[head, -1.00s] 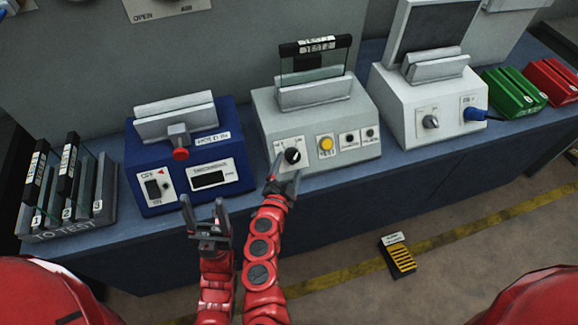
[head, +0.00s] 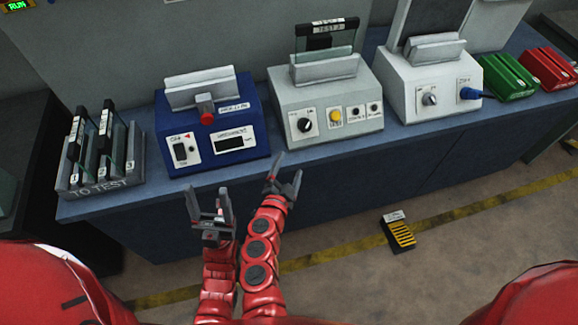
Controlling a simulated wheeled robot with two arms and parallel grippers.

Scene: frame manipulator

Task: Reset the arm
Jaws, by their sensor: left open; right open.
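My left gripper (head: 209,203) is open and empty, fingers pointing up, in front of the blue bench edge below the blue device. My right gripper (head: 285,178) is open and empty just to its right, in front of the bench below the grey device. Both red arms run side by side up from the bottom middle of the head view. Neither gripper touches a device.
On the bench (head: 330,180) stand a TO TEST rack (head: 75,190) with dark-framed plates, a blue device (head: 235,150), a grey device (head: 350,130) holding a plate (head: 325,40), a white device (head: 440,105), a green box (head: 510,80) and a red box (head: 550,70). A yellow-striped pedal (head: 399,233) lies on the floor.

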